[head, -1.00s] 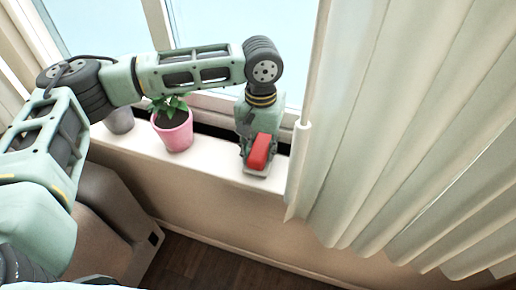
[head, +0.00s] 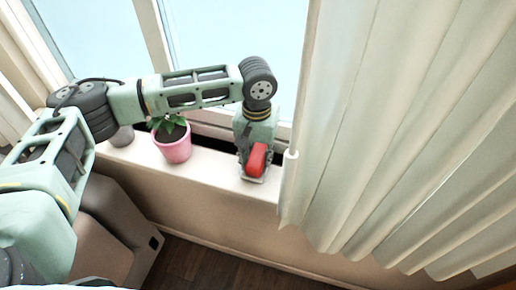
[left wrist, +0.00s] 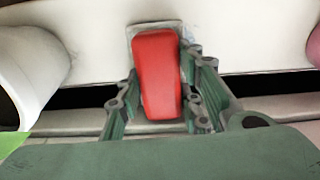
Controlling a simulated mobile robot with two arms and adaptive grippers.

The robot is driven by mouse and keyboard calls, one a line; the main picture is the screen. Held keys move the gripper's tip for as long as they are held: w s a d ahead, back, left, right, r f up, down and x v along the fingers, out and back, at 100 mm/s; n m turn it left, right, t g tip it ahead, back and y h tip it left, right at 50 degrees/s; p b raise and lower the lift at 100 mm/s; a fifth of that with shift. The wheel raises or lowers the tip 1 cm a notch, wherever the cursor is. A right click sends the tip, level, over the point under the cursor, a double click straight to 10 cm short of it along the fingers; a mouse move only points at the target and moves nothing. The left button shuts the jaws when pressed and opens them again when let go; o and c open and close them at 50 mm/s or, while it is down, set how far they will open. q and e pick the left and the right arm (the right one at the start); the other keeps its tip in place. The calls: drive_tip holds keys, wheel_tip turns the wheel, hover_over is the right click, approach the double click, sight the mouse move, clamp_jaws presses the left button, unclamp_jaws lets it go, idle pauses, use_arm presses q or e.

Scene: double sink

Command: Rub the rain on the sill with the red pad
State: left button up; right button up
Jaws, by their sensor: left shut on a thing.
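My left gripper (head: 256,162) is shut on the red pad (head: 258,158) and holds it over the white sill (head: 212,172), by its front edge. The pad also shows in the left wrist view (left wrist: 158,72), between the two fingers (left wrist: 160,108). A pale grey square edge shows around the pad's far end there; I cannot tell if it is the pad's base or wet sill. The pad looks down at the sill, but its contact is hidden. I cannot make out rain on the sill. My right gripper is not in view.
A pink pot (head: 174,150) with a green plant stands on the sill left of my gripper. A grey pot (head: 121,137) stands farther left. A pale curtain (head: 390,130) hangs close on the right. The window (head: 225,40) is behind. Bare sill lies between pink pot and gripper.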

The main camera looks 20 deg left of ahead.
sight(250, 170)
use_arm(q)
drive_tip(key=shift+s+p, duration=0.65)
drive_tip(key=shift+s, duration=0.3)
drive_tip(key=shift+s+p, duration=0.3)
drive_tip(key=shift+s, duration=0.35)
drive_tip(key=shift+s+p, duration=1)
drive_tip(key=shift+p, duration=0.1)
drive_tip(key=shift+s+a+f+p, duration=0.15)
drive_tip(key=shift+s+p, duration=0.2)
drive_tip(key=shift+s, duration=0.2)
drive_tip(key=shift+s+f+p, duration=0.1)
drive_tip(key=shift+s+p, duration=0.2)
drive_tip(key=shift+s, duration=0.2)
drive_tip(key=shift+r+p, duration=0.15)
drive_tip(key=shift+p, duration=0.55)
drive_tip(key=shift+w+p, duration=0.3)
drive_tip(key=shift+w, duration=0.75)
drive_tip(key=shift+w+r, duration=0.1)
drive_tip(key=shift+w, duration=2.9)
drive_tip(key=shift+r, duration=0.1)
